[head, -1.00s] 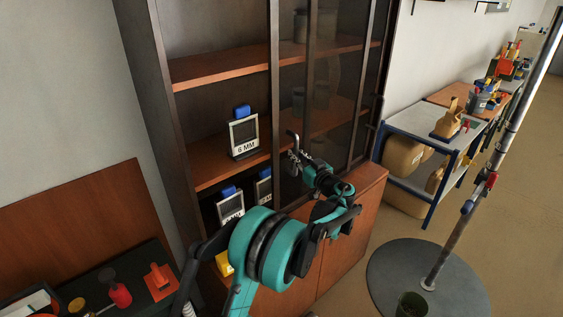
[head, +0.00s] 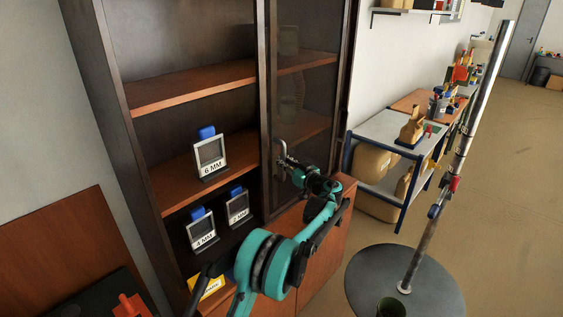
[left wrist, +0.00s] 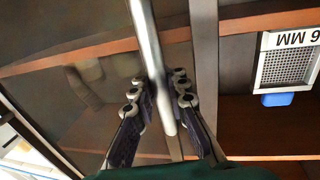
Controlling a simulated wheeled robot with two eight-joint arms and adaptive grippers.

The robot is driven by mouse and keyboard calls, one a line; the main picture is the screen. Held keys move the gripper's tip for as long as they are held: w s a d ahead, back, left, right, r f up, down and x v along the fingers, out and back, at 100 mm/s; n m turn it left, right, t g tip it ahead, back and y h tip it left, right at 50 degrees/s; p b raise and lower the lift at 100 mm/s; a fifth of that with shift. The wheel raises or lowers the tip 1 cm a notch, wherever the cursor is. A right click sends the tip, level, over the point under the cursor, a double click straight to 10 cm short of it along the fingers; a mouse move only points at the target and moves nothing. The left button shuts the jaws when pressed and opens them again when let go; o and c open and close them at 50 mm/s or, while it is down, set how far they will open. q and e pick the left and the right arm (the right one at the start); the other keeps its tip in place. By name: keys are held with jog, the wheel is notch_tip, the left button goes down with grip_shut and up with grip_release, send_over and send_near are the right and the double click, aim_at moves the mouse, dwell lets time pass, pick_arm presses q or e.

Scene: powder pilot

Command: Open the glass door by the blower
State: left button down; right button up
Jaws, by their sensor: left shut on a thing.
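The tall dark cabinet has a glass door (head: 305,105) on its right half, beside an open left half. Its vertical frame edge also shows in the left wrist view (left wrist: 205,60). My left gripper (head: 284,168) is at this frame, shut on the metal bar handle (head: 281,149). In the left wrist view the handle (left wrist: 147,45) runs between the two fingers (left wrist: 160,101). Two dark uprights of the door frames stand close together left of the handle. My right gripper is not in view. I cannot pick out a blower.
Framed screens labelled 6 MM (head: 210,158), 4 MM (head: 201,230) and a third (head: 237,207) stand on the open shelves. A blue-framed bench (head: 385,140) stands right of the cabinet. A pole on a round base (head: 440,290) stands on the floor at right.

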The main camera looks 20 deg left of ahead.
pick_arm(q)
jog(key=c, duration=1.7)
grip_release()
jog(key=shift+w+d+r, duration=0.15)
jog(key=shift+w+d, duration=0.25)
jog(key=shift+d, duration=0.05)
jog(key=shift+o, duration=1.1)
jog(key=shift+w+d+f+m, duration=0.2)
jog(key=shift+w+m, duration=0.1)
jog(key=shift+s, duration=0.1)
jog(key=shift+s, duration=0.1)
jog(key=v, duration=1.2)
jog(key=shift+a, duration=0.15)
